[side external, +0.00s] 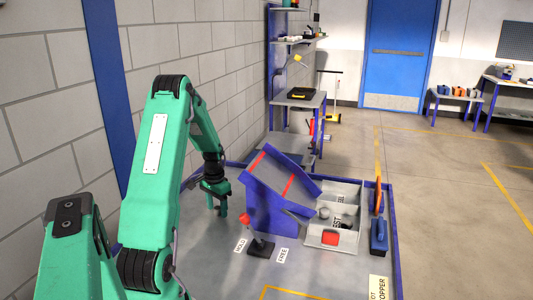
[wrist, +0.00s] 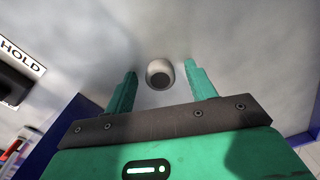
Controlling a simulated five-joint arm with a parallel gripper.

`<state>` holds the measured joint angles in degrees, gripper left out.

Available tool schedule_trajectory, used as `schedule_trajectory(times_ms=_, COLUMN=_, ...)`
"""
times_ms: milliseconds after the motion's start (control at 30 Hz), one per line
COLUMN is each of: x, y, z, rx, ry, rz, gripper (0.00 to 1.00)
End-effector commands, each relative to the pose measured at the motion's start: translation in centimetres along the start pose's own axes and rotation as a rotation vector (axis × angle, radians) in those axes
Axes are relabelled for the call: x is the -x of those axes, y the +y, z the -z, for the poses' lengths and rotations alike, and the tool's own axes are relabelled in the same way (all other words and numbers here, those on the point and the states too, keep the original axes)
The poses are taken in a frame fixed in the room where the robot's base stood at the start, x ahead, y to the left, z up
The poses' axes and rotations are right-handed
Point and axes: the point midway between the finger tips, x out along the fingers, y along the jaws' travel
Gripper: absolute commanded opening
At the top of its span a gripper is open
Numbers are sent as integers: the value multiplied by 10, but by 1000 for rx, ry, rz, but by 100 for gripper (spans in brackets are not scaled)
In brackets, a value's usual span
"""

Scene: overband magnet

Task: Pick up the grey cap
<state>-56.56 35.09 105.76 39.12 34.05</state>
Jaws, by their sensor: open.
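A small round grey cap (wrist: 160,74) with a dark middle shows in the wrist view on the grey tabletop. It appears between the two green fingertips of my gripper (wrist: 161,72), with a gap on each side. My gripper is open and points down; its height above the cap is hard to tell. In the side external view my gripper (side external: 217,206) is low over the table, left of the blue chute. I cannot make out the cap in that view.
A blue chute (side external: 268,210) with red stripes stands right of my gripper. A red-knobbed lever on a black base (side external: 261,248) sits in front, between HOLD and FREE labels. Further right are a grey divided bin (side external: 345,190) and a blue box (side external: 379,237). A blue rim edges the table.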

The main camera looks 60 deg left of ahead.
Motion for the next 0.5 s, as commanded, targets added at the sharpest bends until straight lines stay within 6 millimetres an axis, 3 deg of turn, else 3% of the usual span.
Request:
schedule_trajectory(times_ms=433, x=0, y=0, z=0, rx=0, ry=0, rz=0, gripper=56)
schedule_trajectory(times_ms=500, x=0, y=0, z=0, rx=0, ry=0, rz=0, gripper=42)
